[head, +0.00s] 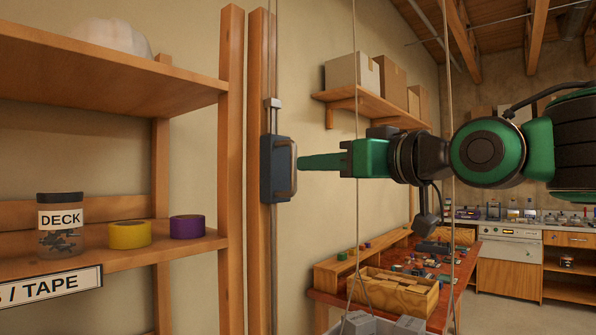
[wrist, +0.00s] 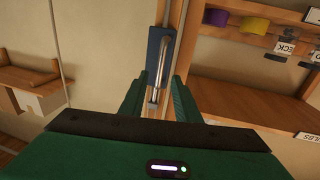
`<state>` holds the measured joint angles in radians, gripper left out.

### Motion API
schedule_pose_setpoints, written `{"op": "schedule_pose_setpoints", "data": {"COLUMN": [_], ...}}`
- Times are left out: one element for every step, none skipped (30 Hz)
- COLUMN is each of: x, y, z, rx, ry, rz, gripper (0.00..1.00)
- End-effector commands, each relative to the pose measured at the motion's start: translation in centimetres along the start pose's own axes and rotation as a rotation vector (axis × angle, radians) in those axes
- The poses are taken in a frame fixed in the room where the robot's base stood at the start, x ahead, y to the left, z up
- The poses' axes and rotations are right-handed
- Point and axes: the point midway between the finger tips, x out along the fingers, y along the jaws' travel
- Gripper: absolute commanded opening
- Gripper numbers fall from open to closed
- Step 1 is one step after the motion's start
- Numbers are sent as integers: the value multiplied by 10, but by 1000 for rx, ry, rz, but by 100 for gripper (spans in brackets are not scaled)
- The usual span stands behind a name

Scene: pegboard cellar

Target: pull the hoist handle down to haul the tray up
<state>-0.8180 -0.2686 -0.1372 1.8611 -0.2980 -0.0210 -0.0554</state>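The hoist handle (head: 293,168) is a pale metal bar on a dark blue block (head: 268,170), set against an upright wooden post. In the wrist view the bar (wrist: 163,65) runs nearly upright, ahead of and between my two green fingers. My gripper (head: 301,162) is open, level with the handle and just to its right, its tips close to the bar. In the wrist view the fingers (wrist: 157,88) stand apart; whether either touches the bar cannot be told. The grey tray (head: 408,325) is low at the bottom edge, hung on ropes, with grey blocks in it.
Shelves at left hold a DECK jar (head: 60,228), yellow tape (head: 130,234) and purple tape (head: 187,227). Two hoist ropes (head: 355,110) hang in front of a box shelf (head: 375,104). A cluttered workbench (head: 330,279) stands behind the tray.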

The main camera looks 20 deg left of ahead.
Motion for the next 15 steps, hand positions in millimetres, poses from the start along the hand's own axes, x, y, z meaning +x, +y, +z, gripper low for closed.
{"op": "schedule_pose_setpoints", "data": {"x": [11, 16, 24, 29, 34, 41, 46, 50, 56, 60, 63, 67, 70, 72, 75], "y": [-1, -1, -1, -1, 0, 0, 0, 0, 0, 0, 0, 0, 0, 0, 0], "z": [1, 1, 1, 1, 1, 1, 1, 1, 1, 1, 1, 1, 1, 1, 1], "rx": [0, 0, 0, 0, 0, 0, 0, 0, 0, 0, 0, 0, 0, 0, 0], "ry": [-2, -3, -2, -2, -2, -2, -2, -2, -2, -2, -2, -2, -2, -2, -2], "rz": [-2, -3, -2, -2, -2, -2, -1, -1, -1, -1, -1, -1, -1, 0, 0], "gripper": [29, 29, 29, 29, 29, 29, 29, 29, 29, 29, 29, 29, 29, 29, 29]}}
